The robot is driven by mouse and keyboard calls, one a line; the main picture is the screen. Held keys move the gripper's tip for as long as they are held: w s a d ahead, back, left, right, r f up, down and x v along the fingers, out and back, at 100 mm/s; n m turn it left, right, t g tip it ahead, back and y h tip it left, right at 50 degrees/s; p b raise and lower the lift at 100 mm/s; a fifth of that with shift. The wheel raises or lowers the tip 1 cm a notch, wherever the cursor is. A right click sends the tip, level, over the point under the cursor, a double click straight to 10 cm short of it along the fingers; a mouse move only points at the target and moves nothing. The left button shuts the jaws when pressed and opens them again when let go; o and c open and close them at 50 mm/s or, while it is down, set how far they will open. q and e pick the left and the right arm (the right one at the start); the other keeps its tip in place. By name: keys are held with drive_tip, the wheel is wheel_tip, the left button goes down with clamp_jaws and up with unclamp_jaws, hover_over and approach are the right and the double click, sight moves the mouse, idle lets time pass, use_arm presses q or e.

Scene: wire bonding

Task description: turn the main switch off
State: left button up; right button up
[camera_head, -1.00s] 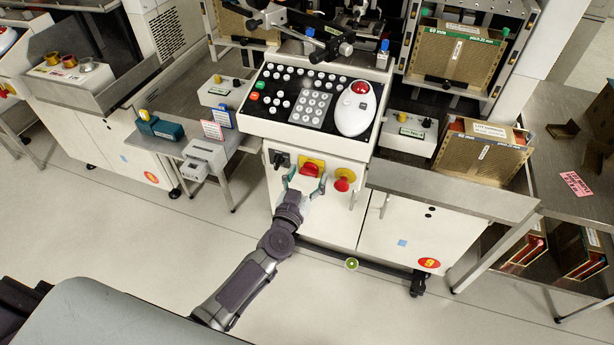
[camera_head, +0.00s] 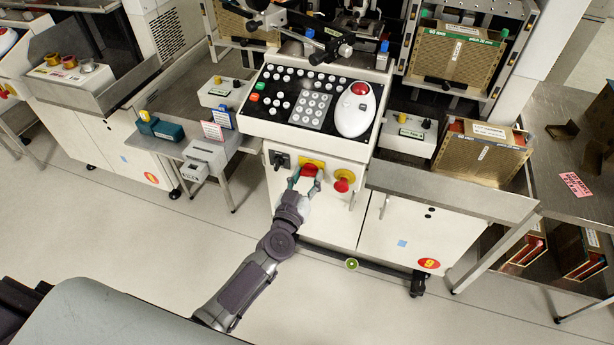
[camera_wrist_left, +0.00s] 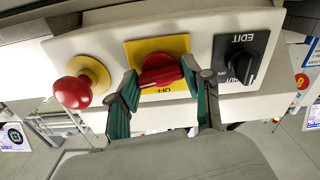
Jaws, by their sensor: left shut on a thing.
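The main switch is a red rotary knob on a yellow plate on the front of the white machine; it shows in the head view (camera_head: 309,170) and in the left wrist view (camera_wrist_left: 161,72). The fingers hide part of the plate. My right gripper is in neither view.
A red mushroom button (camera_head: 342,184) on a yellow base sits just right of the switch. A black selector switch (camera_head: 280,161) sits just left. The control panel (camera_head: 312,100) with a white trackball-like unit (camera_head: 356,112) is above. The floor in front is clear.

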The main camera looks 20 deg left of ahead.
use_arm(q)
drive_tip(key=n, duration=0.4)
drive_tip(key=shift+n, duration=0.3)
drive_tip(key=n+b, duration=0.1)
drive_tip(key=n, duration=1)
drive_tip(key=shift+b, duration=0.3)
drive_tip(key=shift+n, duration=0.4)
drive_tip(key=o, duration=1.2)
drive_tip(key=shift+c, duration=0.2)
drive_tip(key=s, duration=1.2)
drive_tip(key=shift+a, duration=0.2)
